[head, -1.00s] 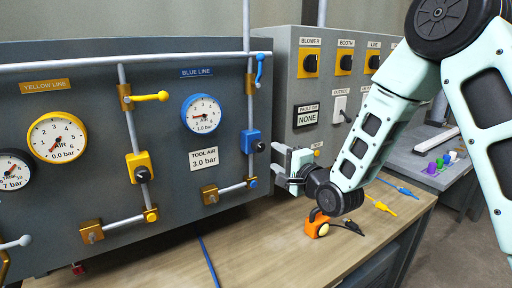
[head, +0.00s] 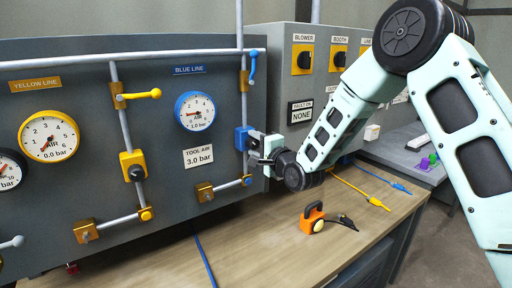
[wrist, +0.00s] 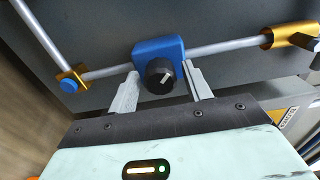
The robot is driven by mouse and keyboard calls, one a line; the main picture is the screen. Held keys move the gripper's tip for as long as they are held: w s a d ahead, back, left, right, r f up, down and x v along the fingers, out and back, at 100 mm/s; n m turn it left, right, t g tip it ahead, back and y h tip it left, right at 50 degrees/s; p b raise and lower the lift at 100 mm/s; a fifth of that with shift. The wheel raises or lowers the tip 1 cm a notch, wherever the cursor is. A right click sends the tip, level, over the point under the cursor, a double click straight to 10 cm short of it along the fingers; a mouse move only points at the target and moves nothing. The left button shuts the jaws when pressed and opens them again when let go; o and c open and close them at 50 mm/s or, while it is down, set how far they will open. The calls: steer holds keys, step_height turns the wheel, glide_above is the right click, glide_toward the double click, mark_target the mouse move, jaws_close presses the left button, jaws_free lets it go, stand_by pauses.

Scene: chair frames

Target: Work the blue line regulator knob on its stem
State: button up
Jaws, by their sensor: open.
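The blue line regulator is a blue block (head: 241,137) on a grey pipe below the blue-rimmed gauge (head: 196,111). My gripper (wrist: 160,72) is open, with one finger on each side of the knob; gaps show, and I cannot tell whether either finger touches the block. In the head view my gripper (head: 260,143) is at the block's right side and hides the knob. The gauge is labelled 1.0 bar, and a plate (head: 198,156) below reads TOOL AIR 3.0 bar.
A blue lever (head: 252,68) sits above the regulator, and a brass fitting (head: 205,191) sits below. The switch box (head: 300,85) stands close behind my gripper. An orange padlock-like item (head: 312,217) lies on the wooden bench (head: 260,240). The yellow regulator (head: 133,166) is further left.

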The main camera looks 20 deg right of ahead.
steer(key=c, duration=0.9)
steer(key=shift+o, duration=0.2)
steer(key=shift+s+d, duration=0.15)
steer(key=shift+s, duration=0.25)
steer(key=o, duration=1.1)
steer(key=shift+s, duration=0.1)
